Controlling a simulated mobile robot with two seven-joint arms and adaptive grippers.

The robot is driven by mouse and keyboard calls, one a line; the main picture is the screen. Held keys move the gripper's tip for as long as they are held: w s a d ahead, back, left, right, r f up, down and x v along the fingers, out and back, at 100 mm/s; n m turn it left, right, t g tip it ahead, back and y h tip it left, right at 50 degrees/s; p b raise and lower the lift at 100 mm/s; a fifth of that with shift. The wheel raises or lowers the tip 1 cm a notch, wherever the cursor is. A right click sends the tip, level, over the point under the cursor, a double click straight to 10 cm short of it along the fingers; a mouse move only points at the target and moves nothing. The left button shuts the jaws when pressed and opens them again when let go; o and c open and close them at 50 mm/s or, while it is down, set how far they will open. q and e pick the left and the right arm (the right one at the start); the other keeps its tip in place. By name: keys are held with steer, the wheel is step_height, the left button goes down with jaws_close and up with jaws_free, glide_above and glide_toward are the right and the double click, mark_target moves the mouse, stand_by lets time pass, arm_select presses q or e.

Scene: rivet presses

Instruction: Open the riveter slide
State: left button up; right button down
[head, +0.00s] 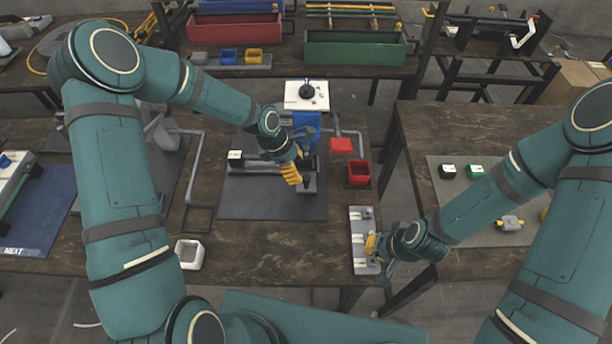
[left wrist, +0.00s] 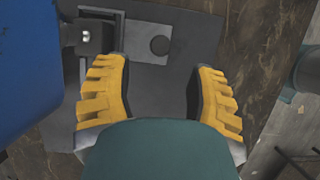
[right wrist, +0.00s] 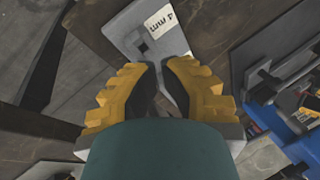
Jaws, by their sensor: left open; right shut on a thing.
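The riveter (head: 307,126) has a blue body and stands on a dark mat on the middle bench. A grey bar (head: 252,166) runs left from its base; I cannot tell whether it is the slide. My left gripper (head: 291,173) is open and empty in front of the riveter, above a grey block with a round dark spot (left wrist: 142,45). In the left wrist view the blue body (left wrist: 25,65) is at the left. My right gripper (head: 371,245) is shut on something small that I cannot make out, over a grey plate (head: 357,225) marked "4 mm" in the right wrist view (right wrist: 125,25).
A red bin (head: 359,174) and a red plate (head: 341,145) are right of the riveter. A white tray (head: 189,254) lies near the front edge. A second bench (head: 440,115) stands at the right across a gap. The front middle of the bench is clear.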

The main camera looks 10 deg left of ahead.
mark_target(306, 177)
arm_select(q)
steer(key=shift+d+x, duration=0.2)
steer(key=shift+x, duration=1.15)
steer(key=shift+d+x, duration=0.2)
steer(key=shift+x, duration=1.15)
steer(key=shift+r, duration=0.15)
jaws_close()
